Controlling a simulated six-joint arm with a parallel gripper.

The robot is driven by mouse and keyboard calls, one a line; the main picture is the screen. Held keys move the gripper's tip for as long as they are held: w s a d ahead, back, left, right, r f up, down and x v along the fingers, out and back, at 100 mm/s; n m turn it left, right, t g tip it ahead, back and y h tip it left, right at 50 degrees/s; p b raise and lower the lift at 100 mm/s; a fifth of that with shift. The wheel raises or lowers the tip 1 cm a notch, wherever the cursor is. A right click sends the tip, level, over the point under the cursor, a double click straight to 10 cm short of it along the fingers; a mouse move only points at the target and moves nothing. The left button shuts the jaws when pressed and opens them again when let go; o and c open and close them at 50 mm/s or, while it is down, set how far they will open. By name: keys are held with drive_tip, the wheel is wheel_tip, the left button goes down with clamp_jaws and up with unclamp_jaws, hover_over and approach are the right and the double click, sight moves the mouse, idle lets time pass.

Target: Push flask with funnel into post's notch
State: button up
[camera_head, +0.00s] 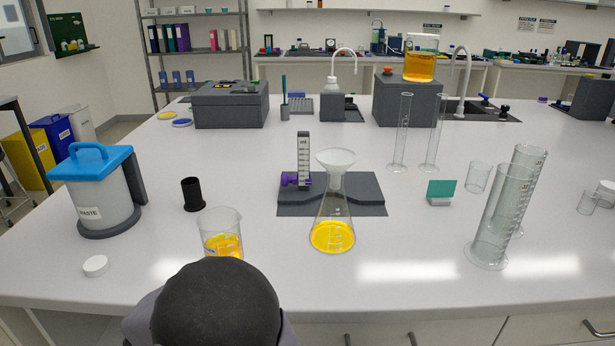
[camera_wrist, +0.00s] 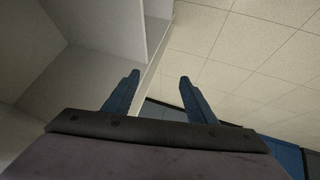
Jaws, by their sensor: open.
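The conical flask (camera_head: 332,227) stands upright on the bench with yellow liquid in its base. A white funnel (camera_head: 336,160) sits in its mouth. Behind it is a dark grey base with raised parts (camera_head: 365,190) and an upright post (camera_head: 303,160) with a purple knob at its side. The flask stands at the front edge of this base; the notch cannot be made out behind it. In the head view my arm's dark rounded part is at the bottom, and no fingers show.
A beaker of yellow liquid (camera_head: 221,235) stands left of the flask, close to my arm. A black cylinder (camera_head: 193,194), white cap (camera_head: 96,265) and waste container (camera_head: 98,195) are farther left. Tall glass cylinders (camera_head: 498,220) stand right. Bench between flask and cylinders is mostly clear.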

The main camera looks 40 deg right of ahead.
sight(334, 180)
drive_tip(key=w+a+r+m+t+y+p, duration=0.1)
drive_tip(key=w+a+r+t+y+p, duration=0.25)
drive_tip(key=r+p, duration=0.45)
drive_tip(key=w+a+r+m+t+y+p, duration=0.1)
drive_tip(key=w+a+r+t+y+p, duration=0.3)
drive_tip(key=r, duration=0.8)
drive_tip(key=d+r+m+t+h+p, duration=0.3)
drive_tip(key=d+r+m+h+p, duration=0.2)
drive_tip(key=d+r+m+p, duration=0.5)
drive_tip(key=d+r+m+t+h+p, duration=0.3)
drive_tip(key=d+r+h+p, duration=0.4)
drive_tip(key=d, duration=0.7)
drive_tip(key=s+d+f+m+g+h, duration=0.1)
drive_tip(key=s+d+g+h, duration=0.3)
drive_tip(key=d, duration=0.5)
drive_tip(key=s+d+f+m+g+h+p, duration=0.1)
drive_tip(key=s+d+m+g+h, duration=0.2)
drive_tip(key=s+d, duration=0.6)
drive_tip(key=s+d+f+m+g+h, duration=0.2)
drive_tip(key=s+d+g+h, duration=0.4)
drive_tip(key=d, duration=0.3)
drive_tip(key=shift+s+f+m+g+h+p, duration=0.1)
drive_tip(key=shift+s+m+g+h+p, duration=0.2)
drive_tip(key=shift+m+h, duration=0.2)
drive_tip(key=shift+d+b, duration=0.65)
drive_tip(key=shift+d, duration=0.2)
drive_tip(key=shift+s+d+n+t+h+b, duration=0.1)
drive_tip(key=shift+d+n+t+h+b, duration=0.2)
drive_tip(key=shift+d+t, duration=0.2)
